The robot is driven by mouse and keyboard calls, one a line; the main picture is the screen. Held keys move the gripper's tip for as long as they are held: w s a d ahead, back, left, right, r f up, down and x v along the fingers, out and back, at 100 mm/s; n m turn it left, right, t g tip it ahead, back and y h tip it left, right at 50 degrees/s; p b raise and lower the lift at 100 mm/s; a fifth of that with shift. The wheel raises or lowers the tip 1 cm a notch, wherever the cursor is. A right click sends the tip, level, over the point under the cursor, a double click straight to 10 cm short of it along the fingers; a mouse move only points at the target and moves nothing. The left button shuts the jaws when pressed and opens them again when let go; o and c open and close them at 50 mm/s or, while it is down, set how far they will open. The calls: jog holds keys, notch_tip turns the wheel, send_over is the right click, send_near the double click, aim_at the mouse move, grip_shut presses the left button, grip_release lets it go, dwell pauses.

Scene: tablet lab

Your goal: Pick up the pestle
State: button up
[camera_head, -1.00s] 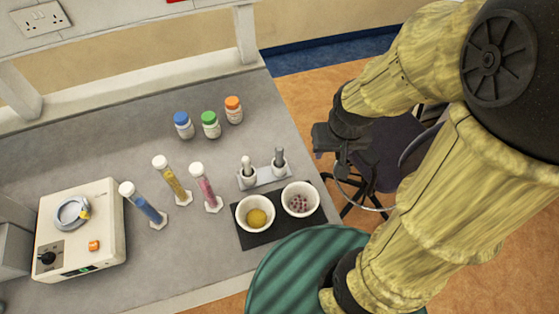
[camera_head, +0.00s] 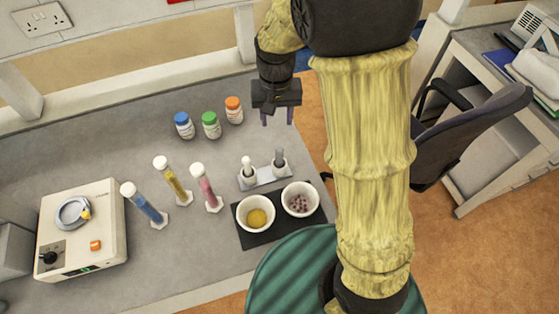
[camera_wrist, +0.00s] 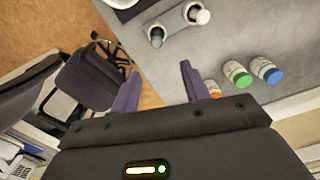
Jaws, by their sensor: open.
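Two pestle-like pieces stand upright in a pale two-hole holder (camera_head: 263,178) on the grey bench: a white-topped pestle (camera_head: 247,164) on the left and a grey-topped pestle (camera_head: 279,156) on the right. In the wrist view the grey one (camera_wrist: 156,36) and the white one (camera_wrist: 198,15) show near the top, beyond the fingers. My gripper (camera_head: 277,119) is open and empty, fingers pointing down, above the right side of the bench and behind the holder in the head view. Its two purple fingers show apart in the wrist view (camera_wrist: 158,80). The pestles' lower ends are hidden in the holder.
In front of the holder, two white bowls, one with yellow contents (camera_head: 256,200) and one with dark red bits (camera_head: 299,185), stand on a black mat (camera_head: 276,235). Capped bottles (camera_head: 210,124) stand left of my gripper. Several tubes and a hotplate-like device (camera_head: 82,235) are further left.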

aim_at(278, 149)
notch_tip(278, 149, down, 12)
jog(key=p, duration=0.2)
jog(key=shift+f+p, duration=0.1)
jog(key=shift+p, duration=0.25)
jog(key=shift+d+f+p, duration=0.2)
jog(key=shift+f+p, duration=0.3)
jog(key=f, duration=0.1)
jog(key=f+p, duration=0.1)
jog(key=f, duration=0.1)
jog(key=shift+d, duration=0.2)
jog(key=shift+f, duration=0.6)
grip_shut()
